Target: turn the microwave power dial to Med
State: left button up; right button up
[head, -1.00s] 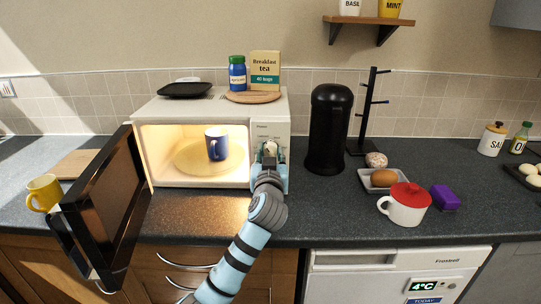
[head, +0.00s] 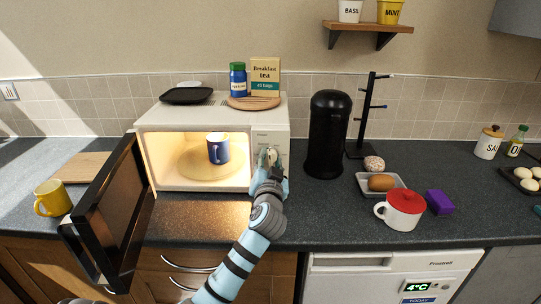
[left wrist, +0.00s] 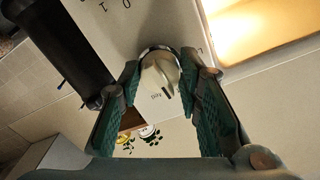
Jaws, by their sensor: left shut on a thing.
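The microwave (head: 205,115) stands on the counter with its door (head: 110,215) swung open to the left. Its pale power dial (head: 272,154) is on the control panel at the right of the opening. My left gripper (head: 271,160) is at the panel. In the left wrist view, which is upside down, the dial (left wrist: 158,70) sits between the two green-padded fingers (left wrist: 160,82), which are shut on it. A dark pointer mark shows on its face near a small label that I cannot read surely. My right gripper is not in view.
A blue mug (head: 218,150) stands inside the lit microwave. A yellow mug (head: 52,198) is beside the open door. A black canister (head: 328,135) stands right of the microwave, with a red-lidded mug (head: 400,210) further right.

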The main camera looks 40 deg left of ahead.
pick_arm(q)
jog(key=m+p, duration=0.2)
jog(key=m, duration=0.1)
jog(key=shift+r+m+p, duration=0.2)
jog(key=shift+m+p, duration=0.1)
jog(key=shift+p, duration=0.05)
jog(key=shift+m+p, duration=0.95)
jog(key=shift+m, duration=0.55)
jog(key=shift+f, duration=0.1)
jog(key=o, duration=1.1)
jog(key=shift+o, duration=0.2)
jog(key=v, duration=1.2)
jog(key=shift+w, duration=0.1)
